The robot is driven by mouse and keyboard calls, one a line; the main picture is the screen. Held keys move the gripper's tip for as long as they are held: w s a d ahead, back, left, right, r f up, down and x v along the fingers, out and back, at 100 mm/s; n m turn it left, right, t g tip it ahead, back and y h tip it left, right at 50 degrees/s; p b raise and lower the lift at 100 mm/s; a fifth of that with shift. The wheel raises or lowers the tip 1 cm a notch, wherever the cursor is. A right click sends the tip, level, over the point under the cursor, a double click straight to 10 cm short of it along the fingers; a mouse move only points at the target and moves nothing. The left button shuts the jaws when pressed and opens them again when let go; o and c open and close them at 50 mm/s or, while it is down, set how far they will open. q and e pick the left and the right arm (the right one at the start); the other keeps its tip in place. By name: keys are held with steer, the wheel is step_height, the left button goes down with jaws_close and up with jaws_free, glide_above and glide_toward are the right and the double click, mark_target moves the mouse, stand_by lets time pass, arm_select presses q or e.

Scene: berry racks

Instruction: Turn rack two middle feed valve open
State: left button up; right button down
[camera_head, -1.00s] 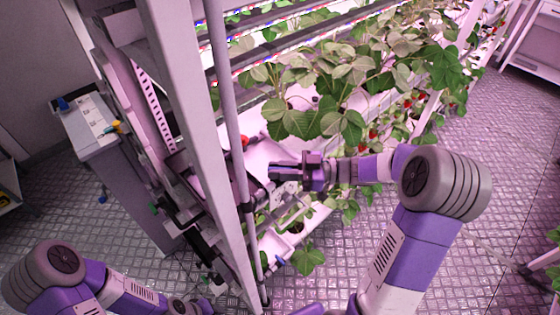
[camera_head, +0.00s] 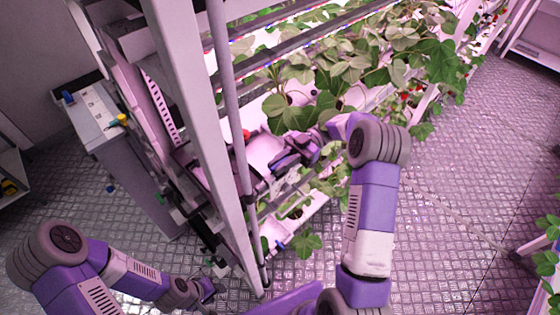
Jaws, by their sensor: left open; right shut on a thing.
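My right gripper (camera_head: 274,166) is at the rack's (camera_head: 200,120) near end, close to the thin vertical pipe (camera_head: 229,110). It is shut and tilted, its fingers pointing down and left. It sits between a red valve knob (camera_head: 246,134) above and a blue valve handle (camera_head: 281,246) below. The middle feed valve handle appears to be between its fingers, but the gripper covers it and its angle cannot be read. My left gripper (camera_head: 208,290) is open and empty, low near the floor left of the rack post.
Strawberry plants (camera_head: 300,110) with broad leaves hang over the white troughs (camera_head: 300,222) near my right arm. A grey cabinet (camera_head: 125,165) stands left of the rack. The aisle floor (camera_head: 460,150) on the right is clear.

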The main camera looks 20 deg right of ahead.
steer(key=shift+w+r+n+g, duration=0.1)
steer(key=shift+r+n+g, duration=0.2)
steer(key=shift+r, duration=0.05)
steer(key=c, duration=1.1)
jaws_free()
steer(key=shift+c, duration=0.2)
steer(key=shift+f, duration=0.1)
steer(key=shift+d+f, duration=0.1)
steer(key=v, duration=0.2)
steer(key=shift+d+p, duration=0.3)
steer(key=shift+p, duration=0.05)
steer(key=shift+p+v, duration=1.2)
steer(key=shift+v, duration=1.2)
steer(key=shift+w+r, duration=0.1)
steer(key=shift+r, duration=0.15)
